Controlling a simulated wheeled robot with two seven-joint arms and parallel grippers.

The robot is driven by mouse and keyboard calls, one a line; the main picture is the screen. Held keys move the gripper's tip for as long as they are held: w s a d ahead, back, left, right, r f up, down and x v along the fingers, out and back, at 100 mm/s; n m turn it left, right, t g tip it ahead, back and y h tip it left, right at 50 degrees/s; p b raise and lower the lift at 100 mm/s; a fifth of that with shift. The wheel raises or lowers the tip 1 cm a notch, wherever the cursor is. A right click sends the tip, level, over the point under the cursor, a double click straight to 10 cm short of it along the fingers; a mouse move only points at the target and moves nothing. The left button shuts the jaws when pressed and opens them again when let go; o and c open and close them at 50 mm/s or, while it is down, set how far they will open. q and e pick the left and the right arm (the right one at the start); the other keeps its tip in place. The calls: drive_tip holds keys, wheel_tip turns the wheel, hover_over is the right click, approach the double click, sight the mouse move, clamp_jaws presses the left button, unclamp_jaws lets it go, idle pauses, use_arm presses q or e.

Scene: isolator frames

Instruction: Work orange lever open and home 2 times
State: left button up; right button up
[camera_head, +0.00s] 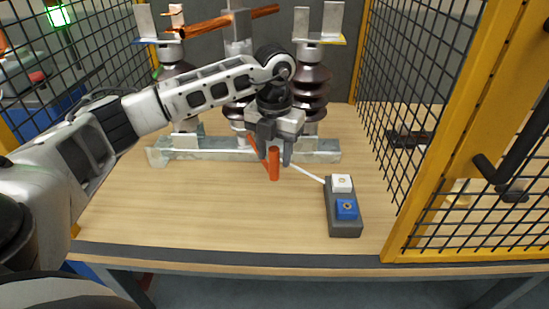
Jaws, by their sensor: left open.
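The orange lever (273,164) stands out from the front of the isolator frame, low in the middle of the camera_head view. An orange bar also slants behind its left side. My left gripper (274,158) comes down from above with its fingers apart, on either side of the lever's upper part. I cannot tell whether the fingers touch it. The isolator frame has a grey metal base rail (215,155), brown ribbed insulators (311,92) and a copper bar (205,28) at the top left. My gripper and wrist hide the middle of the frame. My right gripper is not in view.
A grey control box (344,228) with a white and a blue button sits right of the lever, joined by a white cable. Yellow-framed black mesh (400,100) closes the right side, and mesh stands at the left. The front of the wooden tabletop (200,220) is clear.

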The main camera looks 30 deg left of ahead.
use_arm(q)
drive_tip(key=shift+f, duration=1.05)
clamp_jaws()
